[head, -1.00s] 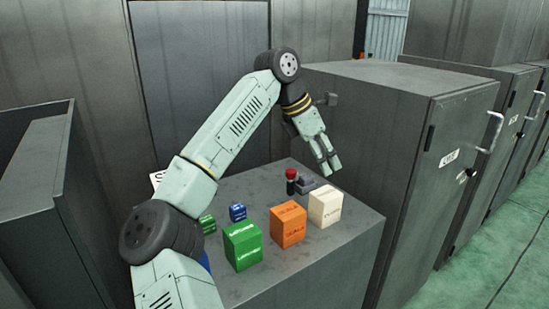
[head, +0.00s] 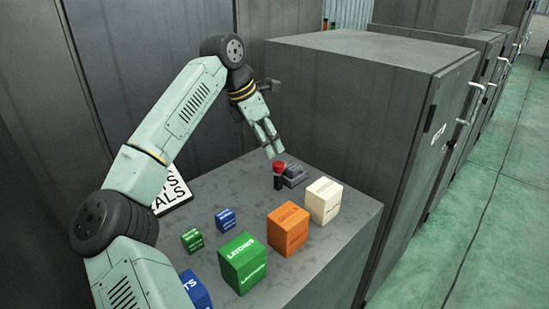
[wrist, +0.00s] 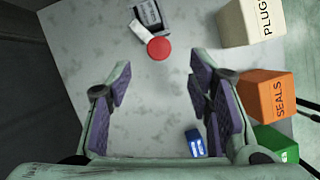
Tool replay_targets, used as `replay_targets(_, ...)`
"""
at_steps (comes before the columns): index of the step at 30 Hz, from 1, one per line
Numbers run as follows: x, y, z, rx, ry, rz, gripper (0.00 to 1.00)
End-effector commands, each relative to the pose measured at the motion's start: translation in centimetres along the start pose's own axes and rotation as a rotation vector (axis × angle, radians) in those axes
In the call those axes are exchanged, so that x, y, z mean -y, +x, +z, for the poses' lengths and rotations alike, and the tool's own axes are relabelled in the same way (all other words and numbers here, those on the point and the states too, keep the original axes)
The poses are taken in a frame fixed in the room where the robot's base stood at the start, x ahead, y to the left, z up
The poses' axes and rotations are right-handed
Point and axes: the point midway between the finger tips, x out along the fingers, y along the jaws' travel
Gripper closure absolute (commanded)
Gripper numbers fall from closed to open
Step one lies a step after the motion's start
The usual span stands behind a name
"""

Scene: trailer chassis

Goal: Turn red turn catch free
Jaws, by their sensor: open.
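The red turn catch (head: 279,167) has a round red knob on a dark post, beside a small grey block (head: 293,175) on the grey worktop (head: 235,185). In the wrist view the red knob (wrist: 158,48) lies beyond the fingertips, roughly centred between them, with the grey block and a white piece just behind it. My gripper (head: 268,145) points down over the worktop close to the knob, slightly left of it in the head view. In the wrist view my gripper (wrist: 160,85) has its purple-padded fingers wide apart with nothing between them.
A white PLUGS box (head: 323,201), an orange SEALS box (head: 288,229) and a green LATCHES box (head: 242,263) stand near the front. Small green (head: 192,240) and blue (head: 225,219) boxes lie left. A tall grey cabinet (head: 350,110) borders the right.

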Motion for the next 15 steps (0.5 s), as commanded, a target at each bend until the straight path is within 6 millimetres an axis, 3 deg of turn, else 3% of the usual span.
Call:
replay_targets(6, 0.1, 4.2, 0.1, 0.001, 0.001, -0.004, 0.53)
replay_targets(15, 0.0, 7.2, 0.0, 0.001, 0.0, -0.002, 0.53)
